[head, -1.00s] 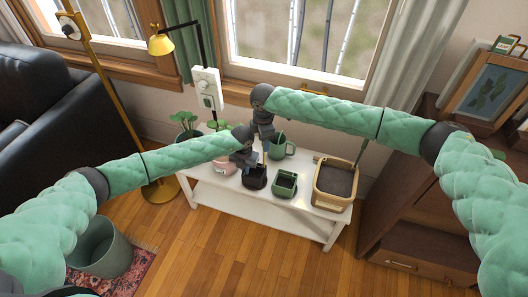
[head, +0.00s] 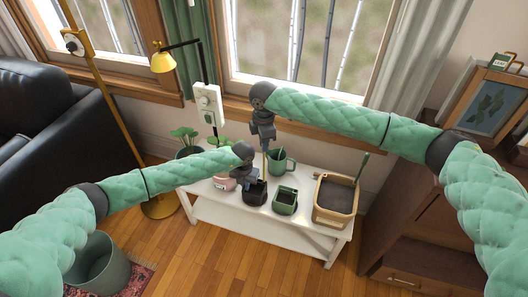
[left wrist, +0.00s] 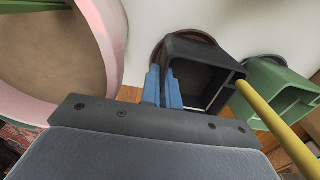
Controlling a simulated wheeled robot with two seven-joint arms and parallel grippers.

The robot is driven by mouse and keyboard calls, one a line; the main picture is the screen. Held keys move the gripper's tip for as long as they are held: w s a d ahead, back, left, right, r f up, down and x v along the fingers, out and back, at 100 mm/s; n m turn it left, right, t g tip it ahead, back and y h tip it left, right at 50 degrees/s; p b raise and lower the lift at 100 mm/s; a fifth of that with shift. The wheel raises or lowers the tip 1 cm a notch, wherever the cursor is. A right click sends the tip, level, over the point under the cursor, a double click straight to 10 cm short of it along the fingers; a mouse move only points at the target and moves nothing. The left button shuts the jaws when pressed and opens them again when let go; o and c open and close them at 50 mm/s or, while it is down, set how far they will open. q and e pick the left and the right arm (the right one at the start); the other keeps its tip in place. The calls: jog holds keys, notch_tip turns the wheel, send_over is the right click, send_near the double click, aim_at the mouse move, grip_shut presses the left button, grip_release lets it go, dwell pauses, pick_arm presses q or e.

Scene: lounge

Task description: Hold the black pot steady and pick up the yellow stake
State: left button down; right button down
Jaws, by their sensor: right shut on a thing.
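The black pot (head: 255,194) stands on the white table. My left gripper (head: 245,183) is at its rim; in the left wrist view the two blue fingers (left wrist: 164,88) are close together at the wall of the black pot (left wrist: 205,95). My right gripper (head: 264,148) is above the pot, shut on the yellow stake (head: 264,163), which hangs roughly upright below it. In the left wrist view the yellow stake (left wrist: 272,124) slants past the pot's right corner; I cannot tell whether its end is clear of the pot. My left gripper hides part of the pot.
A green square pot (head: 285,201) is right of the black pot, and a tan planter (head: 323,212) beyond it. A green mug (head: 290,168) stands behind. A pink pot (head: 222,184) is close on the left, also in the left wrist view (left wrist: 112,35).

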jog(key=shift+r, duration=1.6)
pick_arm(q)
jog(key=c, duration=1.6)
grip_release()
jog(key=shift+o, duration=0.2)
jog(key=shift+r, duration=3.75)
